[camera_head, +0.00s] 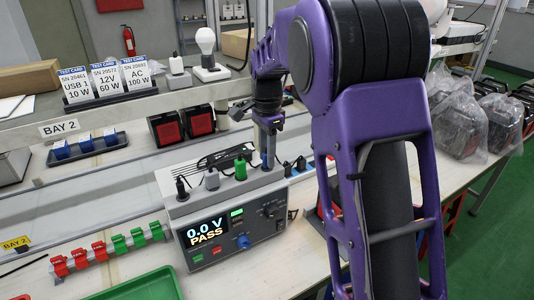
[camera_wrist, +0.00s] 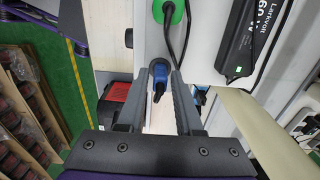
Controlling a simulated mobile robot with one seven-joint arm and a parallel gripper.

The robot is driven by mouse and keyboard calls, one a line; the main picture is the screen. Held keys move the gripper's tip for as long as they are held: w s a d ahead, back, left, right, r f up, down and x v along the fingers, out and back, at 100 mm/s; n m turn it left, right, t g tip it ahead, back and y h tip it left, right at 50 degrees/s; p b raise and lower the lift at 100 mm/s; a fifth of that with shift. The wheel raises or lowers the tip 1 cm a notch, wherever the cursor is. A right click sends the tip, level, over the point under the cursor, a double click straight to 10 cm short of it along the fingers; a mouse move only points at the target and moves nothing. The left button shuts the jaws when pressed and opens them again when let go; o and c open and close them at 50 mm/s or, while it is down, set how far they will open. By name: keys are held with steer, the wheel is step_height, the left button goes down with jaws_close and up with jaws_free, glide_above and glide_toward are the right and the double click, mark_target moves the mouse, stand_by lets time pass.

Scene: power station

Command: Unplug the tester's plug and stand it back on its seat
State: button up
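The tester (camera_head: 232,222) is a grey box on the bench; its screen reads 0.0 V and PASS. Black (camera_head: 182,187), grey (camera_head: 212,178) and green (camera_head: 240,168) plugs stand along its top. A green plug also shows at the top of the wrist view (camera_wrist: 168,13). My gripper (camera_head: 268,150) points down at the right end of this row. In the wrist view a blue plug (camera_wrist: 159,74) lies between my two fingertips (camera_wrist: 163,80). A gap shows between the fingers nearer the palm; whether the tips touch the plug is unclear. Which seat is meant cannot be told.
Red and green clips (camera_head: 100,250) and a green tray (camera_head: 145,288) lie left and in front of the tester. Red-faced boxes (camera_head: 166,130) and a rail with test cards (camera_head: 105,80) stand behind. Bagged items (camera_head: 490,120) are at the right. A black adapter (camera_wrist: 243,38) lies near the plugs.

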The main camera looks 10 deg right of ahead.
steer(key=shift+o, duration=1)
steer(key=shift+r, duration=0.1)
